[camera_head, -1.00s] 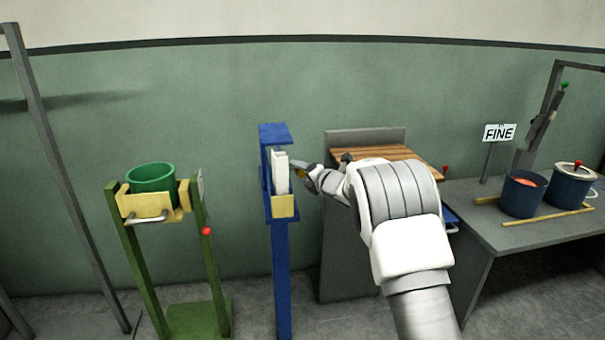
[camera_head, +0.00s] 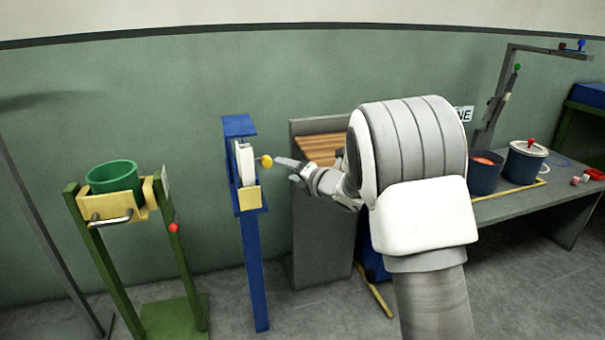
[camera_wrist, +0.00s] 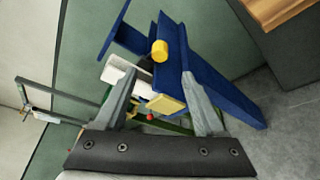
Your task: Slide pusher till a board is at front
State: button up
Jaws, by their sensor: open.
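The blue stand (camera_head: 251,255) is a post with a blue frame at its top. White boards (camera_head: 245,163) stand upright in the frame, above a yellow block (camera_head: 249,198) at its front. A round yellow knob (camera_head: 266,161), which looks like the pusher's handle, sticks out on the frame's right side. My gripper (camera_head: 280,164) is just right of the knob. In the wrist view the two grey fingers are wide apart and empty. The knob (camera_wrist: 160,50) shows beyond the fingertips, and a white board (camera_wrist: 127,76) shows partly behind the left finger.
A green stand with a green bucket (camera_head: 115,180) is at left. A grey cabinet with a wooden top (camera_head: 320,150) stands right behind my arm. A grey table (camera_head: 530,203) with blue pots (camera_head: 486,175) is farther right. Floor shows between the stands.

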jog(key=v, duration=0.5)
jog(key=shift+s+d+r+p, duration=0.15)
jog(key=shift+s+d+p, duration=0.05)
jog(key=shift+s+p, duration=0.1)
jog(key=s+d+r+m+h, duration=0.9)
jog(key=s+d+m, duration=0.3)
jog(key=m, duration=0.5)
jog(key=s+f+m+g, duration=0.35)
jog(key=s+m, duration=0.35)
jog(key=s, duration=0.6)
jog(key=s+f+m+g, duration=0.2)
jog(key=s+m+g, duration=0.35)
jog(key=s, duration=0.85)
notch_tip(320, 180, up, 21)
jog(key=m+t+p, duration=0.1)
jog(key=m+p, duration=0.1)
jog(key=p, duration=1.8)
jog(key=shift+s+d+f+t, duration=0.15)
jog(key=shift+s+d+t, duration=0.15)
jog(key=shift+t, duration=0.1)
jog(key=shift+w+a, duration=0.1)
